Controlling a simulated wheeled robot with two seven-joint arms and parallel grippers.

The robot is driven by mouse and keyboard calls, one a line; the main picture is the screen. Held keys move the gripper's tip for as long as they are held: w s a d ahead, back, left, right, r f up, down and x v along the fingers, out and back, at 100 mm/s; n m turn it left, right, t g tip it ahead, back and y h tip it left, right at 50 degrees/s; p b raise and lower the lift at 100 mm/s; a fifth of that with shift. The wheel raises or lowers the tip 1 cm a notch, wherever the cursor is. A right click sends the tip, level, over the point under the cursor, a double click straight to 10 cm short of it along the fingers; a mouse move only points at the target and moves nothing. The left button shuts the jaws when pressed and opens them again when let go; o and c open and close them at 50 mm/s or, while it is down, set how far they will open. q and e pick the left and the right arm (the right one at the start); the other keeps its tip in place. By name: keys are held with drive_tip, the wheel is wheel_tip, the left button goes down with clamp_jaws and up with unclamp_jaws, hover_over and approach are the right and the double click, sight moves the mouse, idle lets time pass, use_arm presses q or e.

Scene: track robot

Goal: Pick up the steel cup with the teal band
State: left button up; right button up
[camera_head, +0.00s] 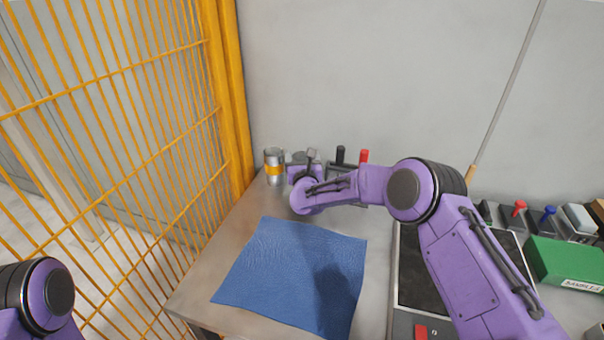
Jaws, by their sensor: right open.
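My right arm reaches across the back of the table, and its gripper (311,157) is at the back left, small and partly hidden by my own wrist. It is open. Just behind and left of it, a grey steel cup (298,157) shows only in part; no teal band can be made out on it. A steel cup with an orange-yellow band (274,166) stands upright to its left, near the wall. Whether the gripper's fingers are around or beside the partly hidden cup cannot be told. My left gripper is out of view.
A blue cloth (292,273) lies on the steel table (205,287). Dark holders with black and red handles (364,156) stand behind my right arm. A dark-topped tray (410,290) and a green box (566,263) are at right. A yellow barred fence (225,100) borders the left.

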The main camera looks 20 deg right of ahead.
drive_tip(key=c, duration=1)
drive_tip(key=shift+r, duration=0.15)
